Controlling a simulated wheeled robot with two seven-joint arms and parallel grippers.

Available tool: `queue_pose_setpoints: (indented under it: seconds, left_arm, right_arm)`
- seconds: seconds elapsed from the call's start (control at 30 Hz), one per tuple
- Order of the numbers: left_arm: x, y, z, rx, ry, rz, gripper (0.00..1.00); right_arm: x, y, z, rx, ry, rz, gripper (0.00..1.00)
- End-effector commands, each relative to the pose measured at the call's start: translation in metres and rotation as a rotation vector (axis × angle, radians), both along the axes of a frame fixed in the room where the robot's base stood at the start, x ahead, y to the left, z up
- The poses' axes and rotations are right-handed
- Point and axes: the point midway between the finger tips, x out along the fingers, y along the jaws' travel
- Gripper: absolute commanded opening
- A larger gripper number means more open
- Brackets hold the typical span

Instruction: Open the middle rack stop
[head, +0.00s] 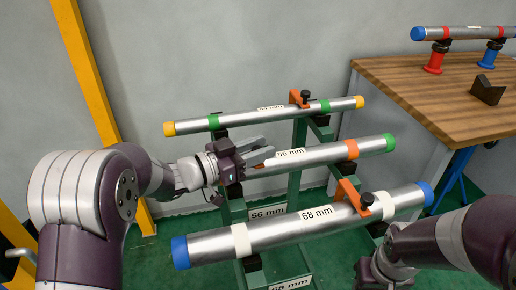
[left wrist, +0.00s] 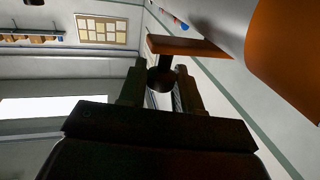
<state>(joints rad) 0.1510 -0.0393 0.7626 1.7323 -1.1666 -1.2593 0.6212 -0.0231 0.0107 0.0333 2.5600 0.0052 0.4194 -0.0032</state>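The rack holds three grey pipes in the head view. The middle pipe (head: 312,157) is labelled 56 mm and has an orange band and a green end on its right. My left gripper (head: 238,165) is at its left part and hides that end. A little orange of the middle stop (head: 259,166) shows beside the gripper. In the left wrist view, the stop's orange bar (left wrist: 187,47) and black knob (left wrist: 161,79) are close ahead. The knob is between my two dark fingers (left wrist: 162,88); contact is unclear. My right gripper (head: 384,272) is low at the right, its fingers unclear.
The top pipe (head: 265,115) and the front 68 mm pipe (head: 280,231) each have an orange stop with a black knob. The green rack (head: 299,150) stands before a grey wall. A wooden bench (head: 400,80) is at the right, a yellow post (head: 86,70) at the left.

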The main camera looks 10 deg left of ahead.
Motion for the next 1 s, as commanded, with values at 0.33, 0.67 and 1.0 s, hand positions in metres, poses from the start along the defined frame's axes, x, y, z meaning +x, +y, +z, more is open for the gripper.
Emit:
queue_pose_setpoints:
  seconds: [0.33, 0.67, 1.0]
  left_arm:
    - [0.003, 0.001, 0.007, -0.01, 0.026, 0.0, 0.0]
    - [0.027, 0.011, 0.032, -0.084, 0.208, 0.0, 0.0]
    - [0.059, 0.025, 0.039, -0.178, 0.427, 0.001, 0.0]
  right_arm:
    - [0.0, 0.0, 0.015, 0.0, 0.0, 0.0, 0.43]
    - [0.0, 0.0, 0.093, 0.0, 0.0, 0.0, 0.43]
    - [0.0, 0.0, 0.16, 0.0, 0.0, 0.0, 0.43]
